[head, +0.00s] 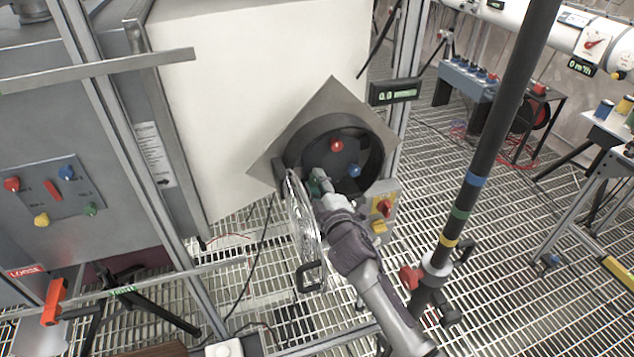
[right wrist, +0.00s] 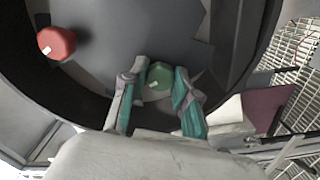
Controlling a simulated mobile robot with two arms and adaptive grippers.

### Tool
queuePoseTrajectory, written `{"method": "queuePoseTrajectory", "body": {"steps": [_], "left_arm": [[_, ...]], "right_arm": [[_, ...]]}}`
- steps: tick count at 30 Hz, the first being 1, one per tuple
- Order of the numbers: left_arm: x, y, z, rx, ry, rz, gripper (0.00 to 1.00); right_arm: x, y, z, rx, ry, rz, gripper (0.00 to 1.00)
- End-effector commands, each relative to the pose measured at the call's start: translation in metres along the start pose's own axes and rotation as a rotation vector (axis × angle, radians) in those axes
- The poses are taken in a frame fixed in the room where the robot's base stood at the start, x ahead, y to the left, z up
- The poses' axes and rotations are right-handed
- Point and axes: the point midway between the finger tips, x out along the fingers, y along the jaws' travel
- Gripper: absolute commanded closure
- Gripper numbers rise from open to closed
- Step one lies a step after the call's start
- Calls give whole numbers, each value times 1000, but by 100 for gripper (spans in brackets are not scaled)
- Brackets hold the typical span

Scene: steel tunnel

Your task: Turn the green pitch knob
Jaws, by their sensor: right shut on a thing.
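The green pitch knob (right wrist: 160,77) has a small white mark and sits low inside a dark round housing (head: 290,153). My right gripper (right wrist: 157,95) reaches into the housing, with its fingers on both sides of the green knob and shut on it. In the head view the right gripper (head: 322,182) mostly covers the green knob. A red knob (head: 336,145) and a blue knob (head: 354,171) sit on the same panel. The red knob also shows in the right wrist view (right wrist: 56,43). My left gripper is not in view.
A clear round cover (head: 303,222) hangs at the housing's left edge, close to my right arm. A small box with a red switch (head: 384,208) is just right. A dark pole with coloured bands (head: 477,181) stands further right. A grey panel with several knobs (head: 48,195) is at left.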

Motion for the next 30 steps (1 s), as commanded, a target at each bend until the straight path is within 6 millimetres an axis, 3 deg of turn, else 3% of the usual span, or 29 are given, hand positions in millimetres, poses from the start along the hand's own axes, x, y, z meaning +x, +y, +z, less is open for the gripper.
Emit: {"method": "queuePoseTrajectory", "body": {"steps": [14, 15, 18, 30], "left_arm": [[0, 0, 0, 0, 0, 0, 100], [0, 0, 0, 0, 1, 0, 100], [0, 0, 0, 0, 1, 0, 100], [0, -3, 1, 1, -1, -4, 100]], "right_arm": [[0, -1, 0, -14, -1, -2, 100], [0, -1, 0, -14, -1, -2, 64], [0, -1, 0, -14, -1, -1, 47], [-6, -1, 1, -14, -1, -1, 45]]}}
